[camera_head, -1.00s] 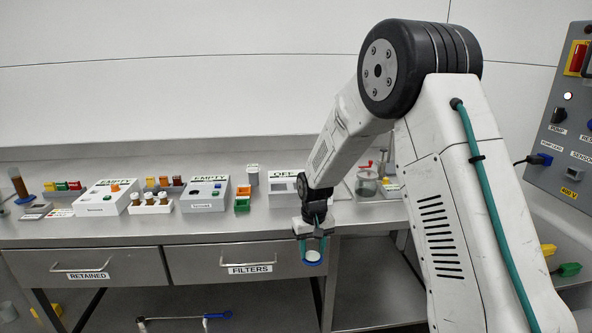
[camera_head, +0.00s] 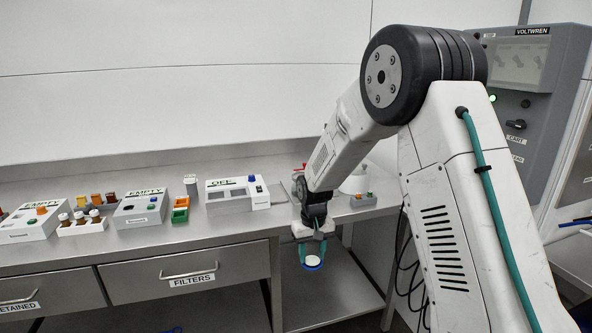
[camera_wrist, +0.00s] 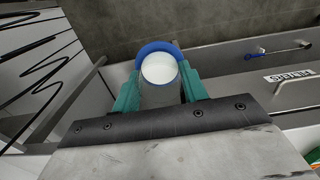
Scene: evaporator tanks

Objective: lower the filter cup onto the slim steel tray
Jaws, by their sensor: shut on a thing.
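My gripper (camera_head: 312,248) is shut on the filter cup (camera_head: 312,262), a small round cup with a blue rim and a white inside. In the wrist view the cup (camera_wrist: 160,69) sits between the teal fingers of my gripper (camera_wrist: 161,88), its blue rim toward the far side. The cup hangs in the air in front of the bench's front edge, near the open lower shelf. I cannot make out the slim steel tray for certain in either view.
The steel bench (camera_head: 240,222) carries an OFF box (camera_head: 232,196), an EMPTY box (camera_head: 140,210), a rack of brown vials (camera_head: 82,222) and stacked orange and green bins (camera_head: 180,209). The FILTERS drawer (camera_head: 190,280) is shut. A grey VOLTWREN cabinet (camera_head: 530,85) stands at the right.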

